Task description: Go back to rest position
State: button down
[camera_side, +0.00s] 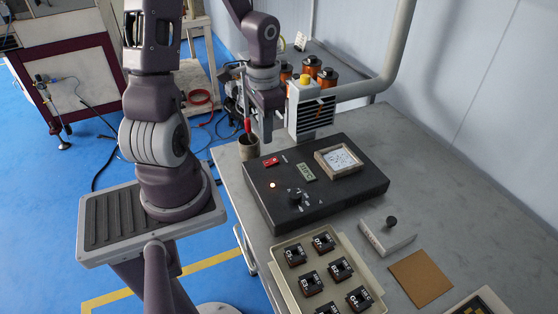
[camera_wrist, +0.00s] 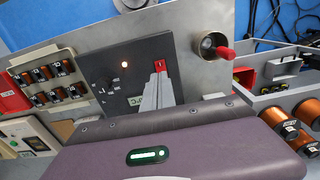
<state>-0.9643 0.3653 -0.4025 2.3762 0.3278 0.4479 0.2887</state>
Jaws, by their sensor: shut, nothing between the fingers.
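My gripper (camera_side: 267,139) is shut and empty. In the side view it hangs above the back left edge of a black control box (camera_side: 352,187), near a red switch (camera_side: 271,162). In the wrist view its closed fingers (camera_wrist: 160,72) overlap the lower part of the red switch (camera_wrist: 158,66); I cannot tell the exact gap, but the side view shows them apart. An orange lamp (camera_side: 273,185) on the box is lit.
A cup with a red-handled tool (camera_side: 248,148) stands close left of my gripper. Copper coils (camera_side: 327,78) and a bent grey pipe (camera_side: 385,80) are behind. A tray of small black parts (camera_side: 284,281) lies in front.

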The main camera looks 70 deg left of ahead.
jog(key=s+d+r+t, duration=0.2)
jog(key=s+d+r, duration=0.2)
jog(key=d+r, duration=0.4)
jog(key=s+d+r+t, duration=0.3)
jog(key=d+r, duration=0.5)
jog(key=r, duration=0.2)
jog(key=shift+s+t, duration=0.3)
jog(key=shift+s, duration=0.1)
jog(key=shift+a, duration=0.1)
